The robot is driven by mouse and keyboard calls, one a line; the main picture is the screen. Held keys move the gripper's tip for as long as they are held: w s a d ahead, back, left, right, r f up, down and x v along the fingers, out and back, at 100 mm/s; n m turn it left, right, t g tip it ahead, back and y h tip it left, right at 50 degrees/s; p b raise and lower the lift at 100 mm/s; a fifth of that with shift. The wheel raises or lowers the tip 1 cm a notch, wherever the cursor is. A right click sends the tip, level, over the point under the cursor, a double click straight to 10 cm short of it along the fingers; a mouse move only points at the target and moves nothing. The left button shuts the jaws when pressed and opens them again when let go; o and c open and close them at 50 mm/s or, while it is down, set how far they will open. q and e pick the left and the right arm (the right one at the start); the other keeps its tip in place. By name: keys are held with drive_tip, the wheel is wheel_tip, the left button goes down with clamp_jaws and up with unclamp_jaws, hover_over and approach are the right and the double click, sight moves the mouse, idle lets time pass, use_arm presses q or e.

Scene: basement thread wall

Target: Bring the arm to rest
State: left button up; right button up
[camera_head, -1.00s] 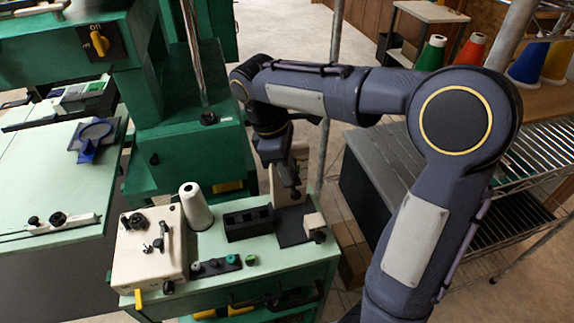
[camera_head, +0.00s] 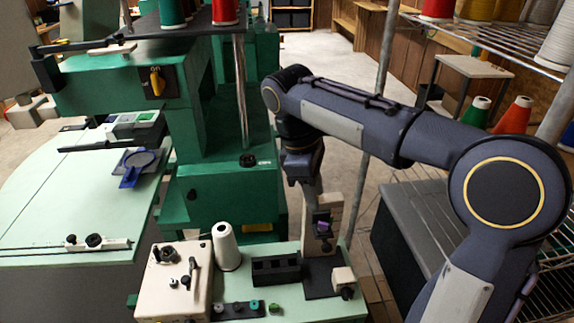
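My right arm (camera_head: 375,130), dark blue-grey with pale panels, reaches in from the right and bends down at its far end. My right gripper (camera_head: 318,208) points down in front of a beige upright board (camera_head: 334,212) on a small dark-based stand at the back right of the green bench. It is small and overlaps the stand, so I cannot tell its finger opening or whether it touches anything. A small purple piece (camera_head: 324,228) shows just below it, beside a black fitting. My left gripper is not in view.
A cream box with knobs (camera_head: 180,285), a white thread cone (camera_head: 225,248) and a black slotted block (camera_head: 276,269) stand on the bench (camera_head: 300,305). A green machine (camera_head: 215,195) rises behind. A wire rack (camera_head: 500,55) with thread cones stands at right.

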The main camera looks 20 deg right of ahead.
drive_tip(key=s+a+f+m+t+y, duration=0.1)
drive_tip(key=s+f+m+t+y, duration=0.2)
drive_tip(key=s+m, duration=0.3)
drive_tip(key=s+f+m+t+y, duration=0.3)
drive_tip(key=s+f+m+t, duration=0.1)
drive_tip(key=s, duration=0.8)
drive_tip(key=f+m, duration=0.1)
drive_tip(key=m, duration=0.1)
drive_tip(key=shift+a+f+m, duration=0.3)
drive_tip(key=shift+a+f, duration=0.05)
drive_tip(key=shift+f, duration=0.05)
